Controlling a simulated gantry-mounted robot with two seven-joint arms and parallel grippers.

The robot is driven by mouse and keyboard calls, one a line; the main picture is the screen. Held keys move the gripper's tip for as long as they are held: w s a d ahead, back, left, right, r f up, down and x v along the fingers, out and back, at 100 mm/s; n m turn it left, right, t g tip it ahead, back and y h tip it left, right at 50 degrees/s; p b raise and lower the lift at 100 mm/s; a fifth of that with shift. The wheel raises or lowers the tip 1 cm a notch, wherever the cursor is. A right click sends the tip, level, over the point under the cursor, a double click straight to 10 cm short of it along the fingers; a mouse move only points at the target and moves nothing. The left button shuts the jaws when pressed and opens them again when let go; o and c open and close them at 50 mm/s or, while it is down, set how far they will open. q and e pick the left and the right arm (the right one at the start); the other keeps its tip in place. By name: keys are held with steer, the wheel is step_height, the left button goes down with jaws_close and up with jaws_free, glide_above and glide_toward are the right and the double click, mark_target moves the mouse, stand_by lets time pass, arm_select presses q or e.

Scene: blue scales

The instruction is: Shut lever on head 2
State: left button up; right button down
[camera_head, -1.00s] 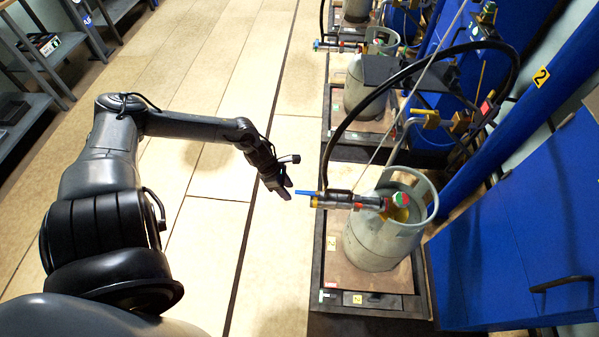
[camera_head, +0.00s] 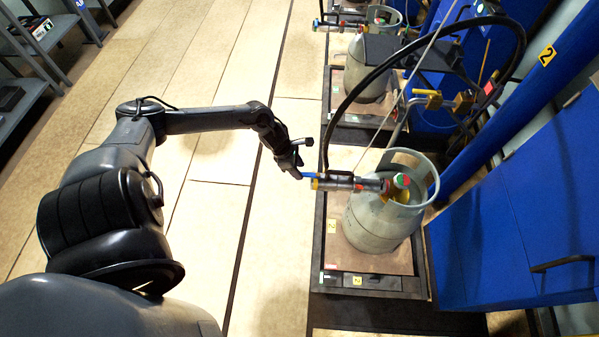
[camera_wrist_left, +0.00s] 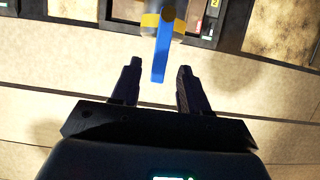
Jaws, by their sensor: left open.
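The blue lever (camera_head: 308,175) sticks out to the left from the filling head (camera_head: 345,182), which is coupled to the valve of the grey gas cylinder (camera_head: 370,222). My left gripper (camera_head: 298,172) is at the lever's free end in the head view. In the left wrist view the blue lever (camera_wrist_left: 162,50) points down toward the gap between the two fingers of my left gripper (camera_wrist_left: 156,72). The fingers are apart, one on each side of the lever's tip, and not closed on it. My right gripper is out of view.
The cylinder stands on a scale platform (camera_head: 318,265). A yellow number 2 sign (camera_head: 547,55) is on the blue post. A black hose (camera_head: 345,100) arches above the head. Another cylinder (camera_head: 362,75) stands behind. The floor to the left is clear.

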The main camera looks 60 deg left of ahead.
arm_select(q)
steer(key=shift+w+d+f, duration=0.15)
steer(key=shift+w+f, duration=0.1)
steer(key=shift+f, duration=0.4)
jaws_close()
